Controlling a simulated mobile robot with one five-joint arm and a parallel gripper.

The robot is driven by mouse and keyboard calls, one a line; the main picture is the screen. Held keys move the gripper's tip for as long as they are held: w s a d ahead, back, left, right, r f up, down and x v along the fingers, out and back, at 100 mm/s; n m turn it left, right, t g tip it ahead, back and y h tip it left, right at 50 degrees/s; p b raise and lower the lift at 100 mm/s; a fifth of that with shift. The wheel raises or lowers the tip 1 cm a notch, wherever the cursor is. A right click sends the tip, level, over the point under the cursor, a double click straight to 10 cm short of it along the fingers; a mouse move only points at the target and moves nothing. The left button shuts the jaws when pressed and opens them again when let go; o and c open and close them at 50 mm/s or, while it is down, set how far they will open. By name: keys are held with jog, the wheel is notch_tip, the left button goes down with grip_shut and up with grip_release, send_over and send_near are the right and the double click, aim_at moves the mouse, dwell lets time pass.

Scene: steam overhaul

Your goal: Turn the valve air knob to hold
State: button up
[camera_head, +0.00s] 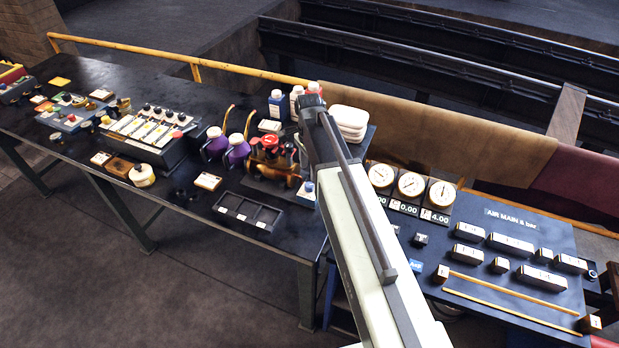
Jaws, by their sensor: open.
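My arm reaches up from the bottom edge to the right of centre. The dark end of the arm, with my gripper (313,103), lies over the back of the bench, and its fingers are hard to make out from here. The dark panel marked "AIR MAIN 8 bar" (520,228) lies to the right of my arm, with several small blocks and labels on it. The labels are too small to read, so I cannot tell which part is the valve air knob or how it is set. My arm covers the panel's left part.
Three round gauges (411,185) stand at the panel's back. Left of my arm, the dark bench (130,75) holds a red valve (270,143), purple jugs (238,150), bottles (277,104) and a box of switches (150,130). Thin rods (510,309) lie along the panel's front.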

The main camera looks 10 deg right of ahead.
aim_at(309, 185)
jog(key=shift+w+m, duration=0.25)
jog(key=shift+m, duration=0.05)
notch_tip(309, 185, down, 8)
jog(key=b, duration=0.8)
jog(key=shift+s, duration=0.1)
jog(key=shift+r, duration=0.1)
grip_shut()
